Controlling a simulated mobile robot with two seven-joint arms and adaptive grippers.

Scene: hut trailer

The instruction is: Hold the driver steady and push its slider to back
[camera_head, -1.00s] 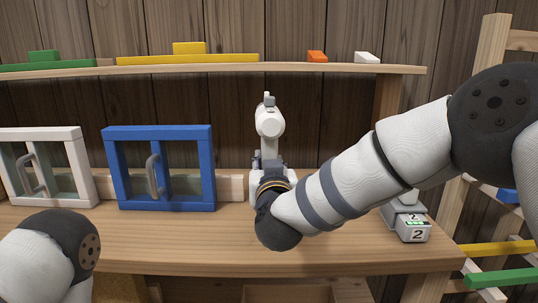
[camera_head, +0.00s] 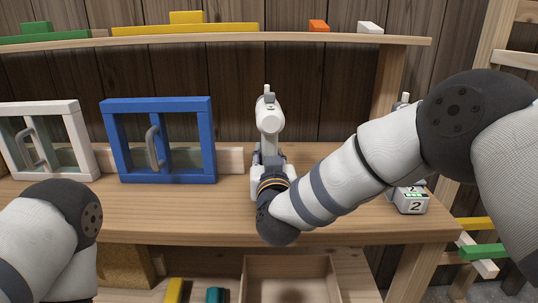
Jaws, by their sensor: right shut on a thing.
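A white and grey driver (camera_head: 269,118) stands roughly upright over the bench, seen nearly end-on, with a small grey part on top (camera_head: 268,93). My right gripper (camera_head: 268,158) is shut on its lower part; the dark wrist in front hides most of the fingers and the driver's foot. I cannot tell the slider or its position. My left arm (camera_head: 62,220) shows at lower left, with its gripper out of view.
A blue frame with a handle (camera_head: 196,107) and a white one (camera_head: 83,140) stand left on the bench (camera_head: 150,215). A block marked 2 (camera_head: 413,206) sits at right, partly behind my arm. A shelf (camera_head: 230,37) with coloured blocks runs above.

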